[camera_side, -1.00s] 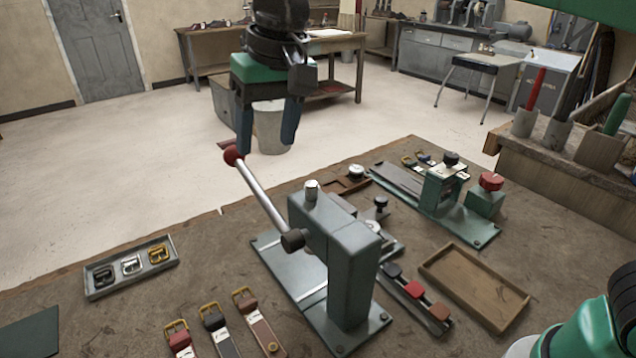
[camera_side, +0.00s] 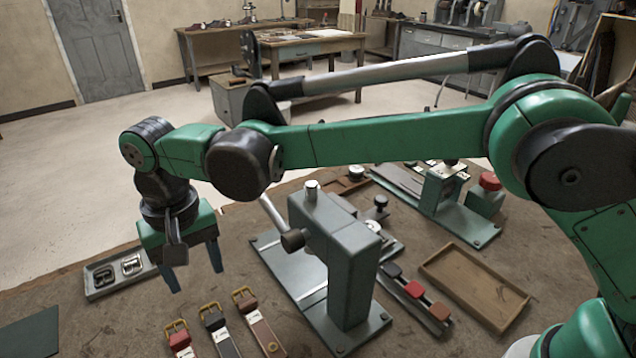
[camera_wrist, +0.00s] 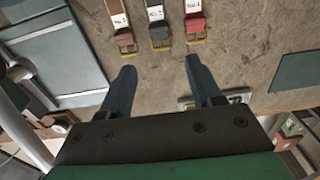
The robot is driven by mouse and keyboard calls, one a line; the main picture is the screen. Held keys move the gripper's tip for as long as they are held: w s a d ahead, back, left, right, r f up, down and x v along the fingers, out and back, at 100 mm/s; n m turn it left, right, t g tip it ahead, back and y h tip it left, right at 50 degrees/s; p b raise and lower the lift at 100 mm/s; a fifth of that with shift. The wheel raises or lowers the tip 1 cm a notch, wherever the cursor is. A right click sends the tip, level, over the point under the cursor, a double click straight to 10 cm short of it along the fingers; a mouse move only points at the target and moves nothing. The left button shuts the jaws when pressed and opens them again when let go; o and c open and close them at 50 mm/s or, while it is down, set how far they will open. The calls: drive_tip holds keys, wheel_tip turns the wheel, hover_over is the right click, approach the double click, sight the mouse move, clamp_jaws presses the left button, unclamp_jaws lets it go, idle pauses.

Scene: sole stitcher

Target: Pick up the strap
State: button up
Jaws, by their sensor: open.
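Three straps with buckles lie side by side at the front of the bench in the side view: a red strap (camera_side: 181,342), a black strap (camera_side: 217,328) and a brown strap (camera_side: 258,324). The wrist view also shows the brown strap (camera_wrist: 121,22), the black strap (camera_wrist: 157,19) and the red strap (camera_wrist: 194,15), buckle ends towards me. My gripper (camera_side: 193,276) is open and empty, above the bench behind the straps. In the wrist view my gripper (camera_wrist: 161,66) has its fingers apart, their tips short of the buckles. Which strap is meant cannot be told.
A grey press (camera_side: 348,258) with a lever stands right of the straps. A tray of buckles (camera_side: 99,292) is partly hidden behind my gripper. An empty wooden tray (camera_side: 474,292) lies at the right. A dark green mat (camera_side: 30,334) lies front left.

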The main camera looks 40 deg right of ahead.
sight(211, 313)
wheel_tip(211, 313, down, 9)
drive_tip(key=shift+f, duration=0.1)
idle(0.3)
clamp_jaws()
